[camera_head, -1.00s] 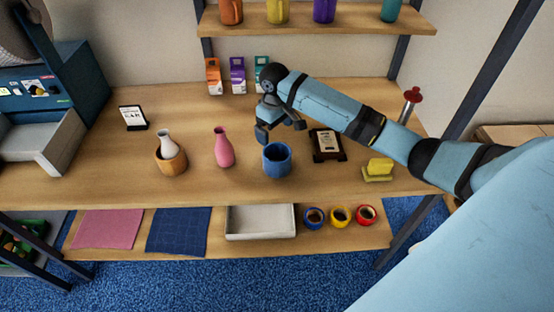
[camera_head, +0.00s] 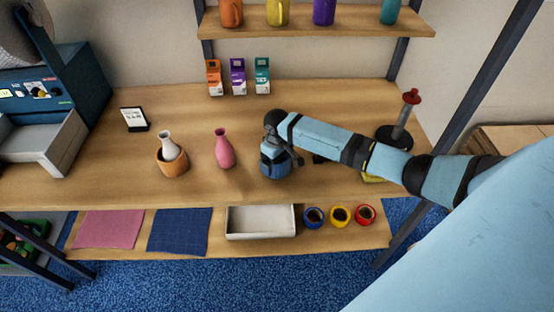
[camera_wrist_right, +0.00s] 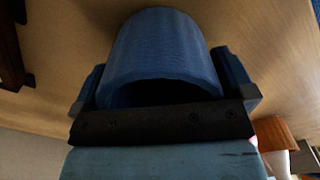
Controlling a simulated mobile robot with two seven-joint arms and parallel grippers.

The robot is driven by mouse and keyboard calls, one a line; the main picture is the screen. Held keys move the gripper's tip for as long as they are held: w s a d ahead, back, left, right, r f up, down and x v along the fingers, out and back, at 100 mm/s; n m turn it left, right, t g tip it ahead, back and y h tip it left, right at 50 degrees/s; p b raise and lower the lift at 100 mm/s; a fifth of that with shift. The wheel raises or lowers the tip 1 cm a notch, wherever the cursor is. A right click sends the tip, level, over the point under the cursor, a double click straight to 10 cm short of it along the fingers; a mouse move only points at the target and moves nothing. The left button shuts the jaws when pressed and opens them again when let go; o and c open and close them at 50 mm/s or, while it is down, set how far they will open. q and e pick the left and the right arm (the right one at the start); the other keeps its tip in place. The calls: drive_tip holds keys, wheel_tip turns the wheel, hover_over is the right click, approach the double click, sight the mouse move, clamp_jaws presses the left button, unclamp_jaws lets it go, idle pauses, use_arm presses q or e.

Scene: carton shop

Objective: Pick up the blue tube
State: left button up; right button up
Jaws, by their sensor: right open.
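The blue tube (camera_head: 274,170) stands on the wooden table, right of the pink vase. In the right wrist view the tube (camera_wrist_right: 165,45) fills the middle, with its dark open end facing the camera. My right gripper (camera_head: 279,155) is at the tube from above and hides part of it in the head view. In the right wrist view my right gripper (camera_wrist_right: 165,88) is open, with one finger on each side of the tube. I cannot tell whether the fingers touch it. My left gripper is not in view.
A pink vase (camera_head: 224,150) stands left of the tube, and a white vase (camera_head: 167,144) stands in an orange pot (camera_head: 172,163). A red-topped stand (camera_head: 403,128) is at the right. Small cartons (camera_head: 238,77) line the back. The table front holds free room.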

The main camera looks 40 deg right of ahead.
drive_tip(key=shift+f, duration=0.3)
drive_tip(key=c, duration=0.5)
drive_tip(key=shift+r, duration=0.15)
